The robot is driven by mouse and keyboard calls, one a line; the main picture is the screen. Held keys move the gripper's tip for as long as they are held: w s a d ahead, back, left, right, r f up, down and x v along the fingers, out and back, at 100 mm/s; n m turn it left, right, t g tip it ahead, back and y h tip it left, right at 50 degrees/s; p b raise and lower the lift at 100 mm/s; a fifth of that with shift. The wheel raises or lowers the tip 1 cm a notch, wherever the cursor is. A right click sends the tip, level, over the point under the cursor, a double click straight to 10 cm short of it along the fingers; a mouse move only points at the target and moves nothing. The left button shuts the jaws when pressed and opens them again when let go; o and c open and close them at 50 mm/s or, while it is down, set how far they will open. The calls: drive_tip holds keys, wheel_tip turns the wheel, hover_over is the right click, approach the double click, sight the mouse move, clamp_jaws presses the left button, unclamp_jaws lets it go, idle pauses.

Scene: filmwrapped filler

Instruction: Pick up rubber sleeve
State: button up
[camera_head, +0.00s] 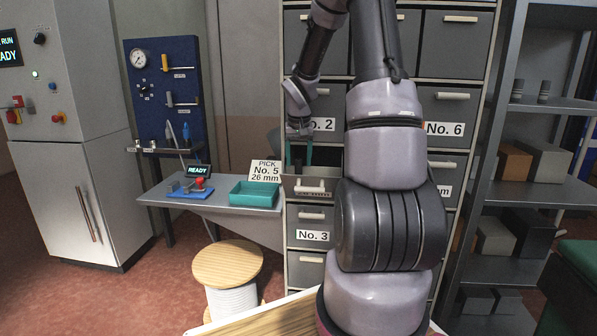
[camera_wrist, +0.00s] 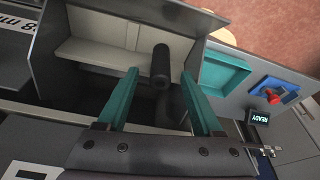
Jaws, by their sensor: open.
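The rubber sleeve (camera_wrist: 161,66) is a black cylinder in an open drawer (camera_wrist: 92,54), seen from above in the wrist view. My gripper (camera_wrist: 159,75) is open, with one teal finger on each side of the sleeve in the picture. Gaps show between the sleeve and both fingers; whether the tips reach down to its height I cannot tell. In the head view my gripper (camera_head: 299,156) points down over the pulled-out drawer (camera_head: 309,189) of the grey cabinet. The drawer front hides the drawer's floor there.
A teal tray (camera_head: 255,194) lies on the side bench left of the drawer, near a small "READY" display (camera_head: 199,171). Shelves with boxes (camera_head: 514,163) stand at right.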

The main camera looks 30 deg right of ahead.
clamp_jaws()
drive_tip(key=shift+r, duration=0.1)
